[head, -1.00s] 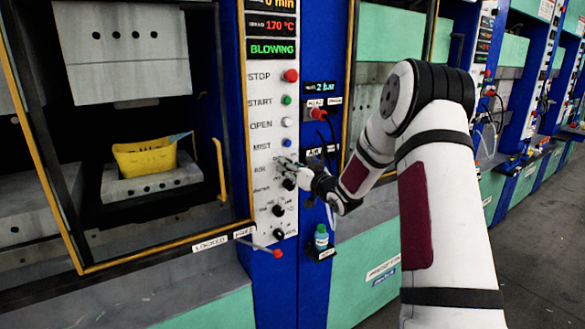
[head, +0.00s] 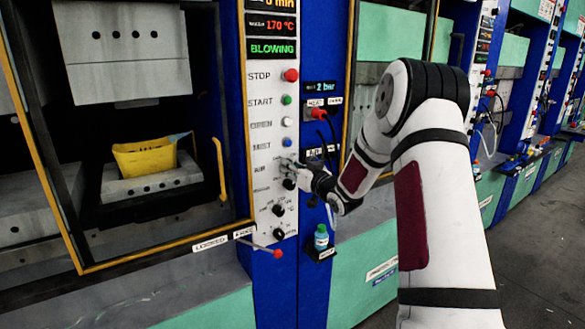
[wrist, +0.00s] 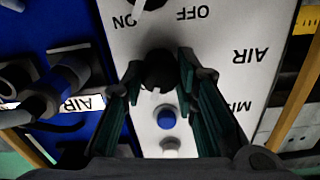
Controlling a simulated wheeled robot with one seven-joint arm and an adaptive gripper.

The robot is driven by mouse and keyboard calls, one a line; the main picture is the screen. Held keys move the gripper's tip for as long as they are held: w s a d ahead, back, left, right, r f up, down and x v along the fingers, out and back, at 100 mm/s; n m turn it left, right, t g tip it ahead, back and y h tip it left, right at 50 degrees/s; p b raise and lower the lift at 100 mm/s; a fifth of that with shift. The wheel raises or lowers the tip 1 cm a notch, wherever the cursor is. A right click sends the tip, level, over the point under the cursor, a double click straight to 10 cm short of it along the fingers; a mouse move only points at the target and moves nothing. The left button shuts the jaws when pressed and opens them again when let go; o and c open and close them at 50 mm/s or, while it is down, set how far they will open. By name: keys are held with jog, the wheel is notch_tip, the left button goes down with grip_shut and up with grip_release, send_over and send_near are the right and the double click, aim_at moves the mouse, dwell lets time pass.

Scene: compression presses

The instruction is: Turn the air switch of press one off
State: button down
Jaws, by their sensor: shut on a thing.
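The air switch is a black round knob (wrist: 160,70) on the white control panel (head: 259,118) of the nearest press. In the wrist view it sits between my two fingers, beside the upside-down AIR label, with a pale mark on its near edge. ON and OFF labels are printed above it in that view. My gripper (wrist: 158,78) is shut on the knob; the fingers partly hide its sides. In the head view my gripper (head: 288,168) is at the AIR row and covers the switch. The panel display (head: 272,48) reads BLOWING.
A blue button (wrist: 166,118) is close to my fingers, with a white one beyond it. Another black knob (head: 289,184) is just below my gripper in the head view.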

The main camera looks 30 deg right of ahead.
jog(key=n+b, duration=0.1)
jog(key=n, duration=0.9)
jog(key=shift+n, duration=0.3)
dwell(0.4)
jog(key=c, duration=1.3)
grip_release()
jog(key=s, duration=1.2)
jog(key=shift+d, duration=0.15)
